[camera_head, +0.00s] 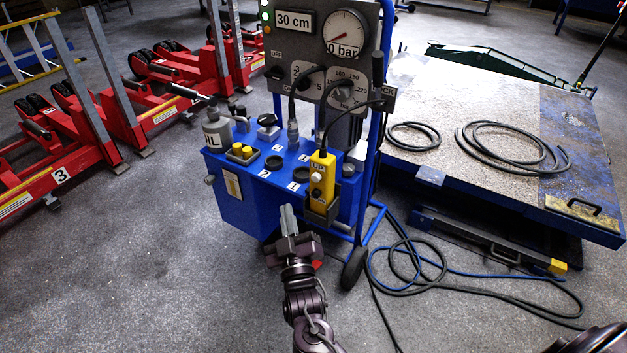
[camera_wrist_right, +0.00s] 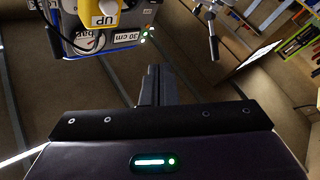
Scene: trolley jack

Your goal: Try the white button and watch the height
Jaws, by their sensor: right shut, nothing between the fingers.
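The yellow hand control (camera_head: 327,165) stands upright in a holder at the front of the blue trolley unit (camera_head: 235,199). It has an UP label and small round buttons on its face; a pale one seems to sit below the label, too small to be sure. The control also shows in the right wrist view (camera_wrist_right: 105,14). The height display (camera_head: 294,21) reads 30 cm. My right gripper (camera_head: 287,212) is shut and empty, below and left of the control and apart from it. Its fingers show in the right wrist view (camera_wrist_right: 157,75). My left gripper is out of view.
A gauge (camera_head: 346,34) reads 0 bar. Red jacking stands (camera_head: 90,125) are left, a lift table (camera_head: 480,175) right. Hoses (camera_head: 420,265) lie on the floor; the front left floor is clear.

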